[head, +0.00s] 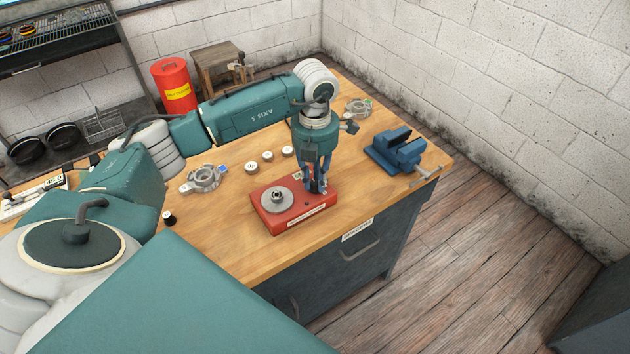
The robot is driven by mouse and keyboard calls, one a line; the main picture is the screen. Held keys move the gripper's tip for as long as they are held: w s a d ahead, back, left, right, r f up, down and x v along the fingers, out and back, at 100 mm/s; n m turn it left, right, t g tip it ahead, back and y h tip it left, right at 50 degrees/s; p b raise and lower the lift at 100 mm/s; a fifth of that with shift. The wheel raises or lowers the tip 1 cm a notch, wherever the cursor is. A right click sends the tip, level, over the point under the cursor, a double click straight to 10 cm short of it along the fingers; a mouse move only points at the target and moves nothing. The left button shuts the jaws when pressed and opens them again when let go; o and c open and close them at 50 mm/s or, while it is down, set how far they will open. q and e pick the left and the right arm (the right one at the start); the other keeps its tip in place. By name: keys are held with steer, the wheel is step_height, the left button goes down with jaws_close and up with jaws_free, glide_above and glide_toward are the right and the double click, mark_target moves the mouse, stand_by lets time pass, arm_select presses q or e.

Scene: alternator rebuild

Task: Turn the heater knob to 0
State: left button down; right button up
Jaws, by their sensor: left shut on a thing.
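The red heater (312,213) sits near the front edge of the wooden workbench, with a round grey metal plate (268,202) on its left part. A small part stands in the middle of that plate. My left gripper (316,190) points straight down over the right end of the heater. Its fingers are shut on the heater knob, which they mostly hide. The knob's pointer and the numbers around it cannot be read. My right gripper is not in view.
A grey alternator housing (204,178) and several small white round parts (268,156) lie behind the heater. Another housing (358,108) and a blue vise (396,152) are to the right. A small black-and-white part (168,217) stands at left.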

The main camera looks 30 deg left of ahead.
mark_target(315, 182)
arm_select(q)
steer(key=shift+n, duration=0.6)
steer(key=shift+r, duration=0.1)
steer(key=c, duration=1.6)
jaws_free()
steer(key=shift+o, duration=0.2)
step_height(315, 182, up, 12)
